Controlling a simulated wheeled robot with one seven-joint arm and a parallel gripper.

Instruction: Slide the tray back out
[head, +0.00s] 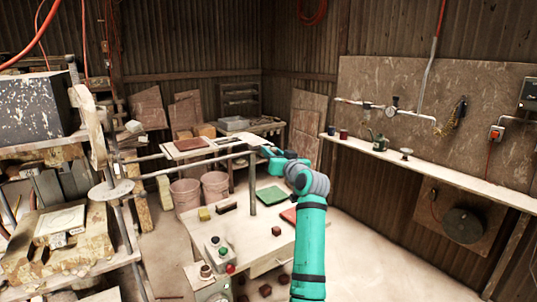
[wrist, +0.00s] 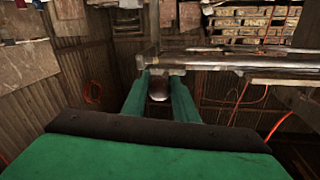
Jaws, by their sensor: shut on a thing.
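My gripper (head: 264,150) is at the right end of long metal bars (head: 200,161) that reach out from the press (head: 104,140). In the wrist view its two teal fingers (wrist: 159,95) are closed around a rounded grey metal bar end (wrist: 158,86). My gripper is well away from this tray. Whether the tray has a handle cannot be told.
A wall shelf (head: 440,175) runs along the right. The floor at right is clear.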

